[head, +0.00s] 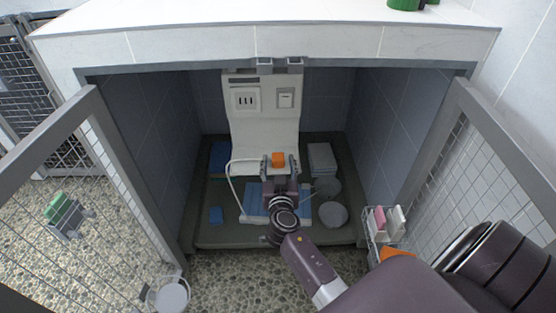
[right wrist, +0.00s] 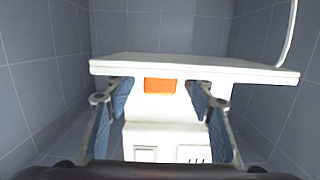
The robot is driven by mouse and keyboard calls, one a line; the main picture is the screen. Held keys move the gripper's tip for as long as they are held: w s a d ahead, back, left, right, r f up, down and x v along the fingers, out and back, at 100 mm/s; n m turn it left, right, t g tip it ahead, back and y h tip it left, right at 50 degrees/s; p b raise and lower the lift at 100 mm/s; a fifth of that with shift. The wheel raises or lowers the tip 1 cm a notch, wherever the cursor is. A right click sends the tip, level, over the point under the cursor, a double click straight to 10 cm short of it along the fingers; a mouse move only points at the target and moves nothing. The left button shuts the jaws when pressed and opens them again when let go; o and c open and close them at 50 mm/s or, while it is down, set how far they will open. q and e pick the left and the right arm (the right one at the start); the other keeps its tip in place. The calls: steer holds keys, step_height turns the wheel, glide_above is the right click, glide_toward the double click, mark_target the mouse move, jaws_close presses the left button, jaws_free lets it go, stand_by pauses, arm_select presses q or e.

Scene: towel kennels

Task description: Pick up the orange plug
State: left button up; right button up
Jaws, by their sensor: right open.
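The orange plug (head: 278,159) sits on the lower part of a white panel (head: 262,128) inside the kennel. In the right wrist view the orange plug (right wrist: 160,85) shows against the white surface, between the two fingers. My right gripper (head: 279,163) is open, with one finger on each side of the plug. In the right wrist view my right gripper (right wrist: 160,98) has visible gaps between its fingers and the plug. My left gripper is not in view.
The panel carries a socket plate (head: 246,99) and a switch (head: 286,98). Open mesh doors (head: 45,140) flank the opening.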

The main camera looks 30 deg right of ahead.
mark_target(278, 159)
steer(key=shift+c, duration=0.3)
jaws_close()
steer(key=shift+r, duration=0.15)
